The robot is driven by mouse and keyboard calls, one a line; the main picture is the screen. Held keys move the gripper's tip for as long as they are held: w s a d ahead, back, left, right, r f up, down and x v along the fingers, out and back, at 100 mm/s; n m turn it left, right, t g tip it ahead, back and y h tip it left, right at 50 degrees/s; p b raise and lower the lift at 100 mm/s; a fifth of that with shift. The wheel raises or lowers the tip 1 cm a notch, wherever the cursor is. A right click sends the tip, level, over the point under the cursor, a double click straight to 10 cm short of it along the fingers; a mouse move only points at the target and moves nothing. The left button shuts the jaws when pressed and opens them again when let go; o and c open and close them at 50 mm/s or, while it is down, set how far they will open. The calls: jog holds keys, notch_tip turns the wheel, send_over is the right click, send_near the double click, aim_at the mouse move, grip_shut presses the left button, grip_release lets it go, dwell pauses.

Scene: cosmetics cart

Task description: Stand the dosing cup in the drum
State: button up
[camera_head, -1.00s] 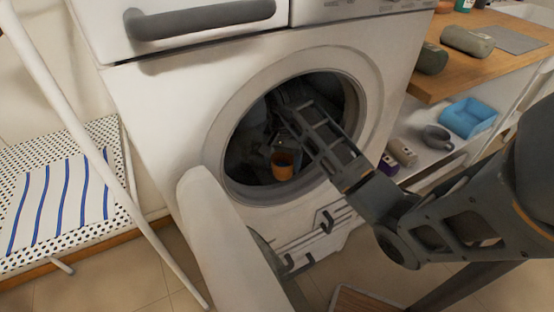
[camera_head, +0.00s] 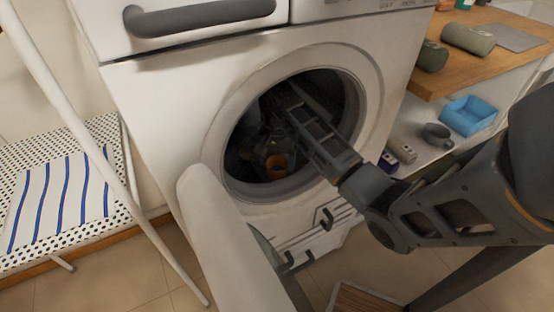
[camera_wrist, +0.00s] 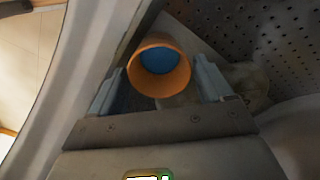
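The dosing cup (camera_head: 277,165) is orange and sits inside the washing machine's drum (camera_head: 248,168), low near the front opening. In the wrist view the cup (camera_wrist: 160,68) shows its round orange rim, with blue inside. My gripper (camera_wrist: 161,72) reaches into the drum, with the cup between its two fingers. The fingers look spread, with a narrow gap on each side of the cup. In the head view my gripper's fingers are hard to make out in the dark drum. What the cup's base touches is hidden.
The round door rim (camera_head: 215,150) surrounds my arm closely. The open white door (camera_head: 222,225) stands in front at the left. A cart at the right holds a blue tray (camera_head: 468,115), a grey mug (camera_head: 437,136) and rolled towels (camera_head: 467,38). A striped cloth (camera_head: 62,200) lies at the left.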

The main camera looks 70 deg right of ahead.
jog(key=shift+o, duration=0.2)
notch_tip(320, 180, up, 8)
jog(key=shift+f+p, duration=0.2)
jog(key=shift+p, duration=0.15)
dwell(0.5)
